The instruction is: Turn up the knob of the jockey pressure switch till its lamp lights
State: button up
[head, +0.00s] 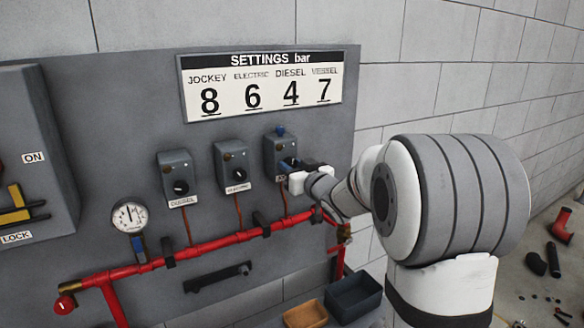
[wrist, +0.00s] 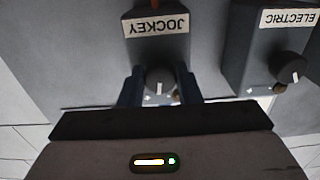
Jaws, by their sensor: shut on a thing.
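A small dull brownish spot, maybe the lamp (head: 279,145), shows on the box front; I see no glow. In the head view my gripper hides the knob and most of the label.
The electric switch (head: 231,164) and diesel switch (head: 178,177) stand to the left. A settings sign (head: 262,83) above reads jockey 8, electric 6, diesel 4, vessel 7. A red pipe (head: 215,243) runs below, with a gauge (head: 129,216) at left. Bins (head: 353,297) stand underneath.

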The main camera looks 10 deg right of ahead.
jog(key=shift+m, duration=0.4)
jog(key=o, duration=1)
jog(key=shift+c, duration=0.2)
jog(key=b+v, duration=0.2)
jog(key=v, duration=0.6)
jog(key=shift+a, duration=0.1)
